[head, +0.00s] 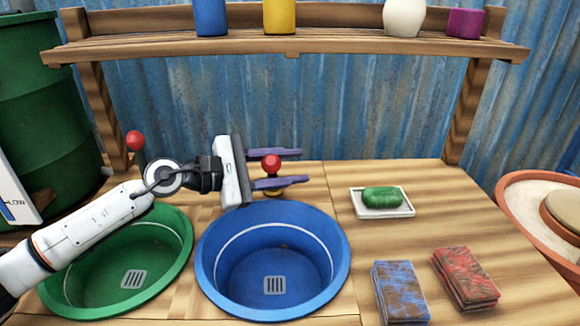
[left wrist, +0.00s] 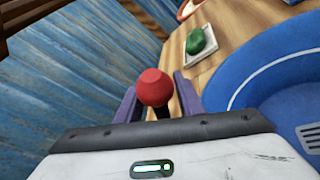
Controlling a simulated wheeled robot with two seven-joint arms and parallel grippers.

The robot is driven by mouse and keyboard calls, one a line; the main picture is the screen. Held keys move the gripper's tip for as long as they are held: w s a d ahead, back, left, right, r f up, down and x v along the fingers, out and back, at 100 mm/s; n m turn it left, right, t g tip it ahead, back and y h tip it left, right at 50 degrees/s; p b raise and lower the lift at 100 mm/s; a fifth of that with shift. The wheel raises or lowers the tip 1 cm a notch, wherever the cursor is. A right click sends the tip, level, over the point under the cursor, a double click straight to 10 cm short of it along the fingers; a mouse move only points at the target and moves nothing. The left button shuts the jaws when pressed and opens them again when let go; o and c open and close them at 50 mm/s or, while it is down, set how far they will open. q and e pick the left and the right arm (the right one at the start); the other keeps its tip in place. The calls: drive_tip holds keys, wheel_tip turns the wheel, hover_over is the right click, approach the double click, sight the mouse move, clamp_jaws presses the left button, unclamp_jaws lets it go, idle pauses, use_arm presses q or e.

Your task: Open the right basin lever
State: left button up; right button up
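The right basin lever (head: 271,163) has a red ball knob and stands behind the blue basin (head: 206,275). My left gripper (head: 290,168) comes in from the left with its two fingers apart, one on the far side and one on the near side of the knob. In the left wrist view, the red knob (left wrist: 155,88) on its dark stem sits between the two purple fingers (left wrist: 157,98). A gap seems to show between knob and fingers; contact cannot be told. Another red-knobbed lever (head: 135,141) stands behind the green basin (head: 60,285). My right gripper is not in view.
A white dish (head: 357,203) with green soap (head: 382,196) lies right of the blue basin. Blue (head: 400,290) and red (head: 465,277) folded cloths lie at the front right. A shelf (head: 340,46) with several containers spans the back above the counter.

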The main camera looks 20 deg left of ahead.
use_arm(q)
drive_tip(key=shift+s+a+f, duration=0.15)
drive_tip(key=shift+a, duration=0.05)
drive_tip(key=b+v, duration=0.2)
drive_tip(key=v, duration=0.8)
drive_tip(key=shift+b, duration=0.3)
drive_tip(key=shift+d, duration=0.1)
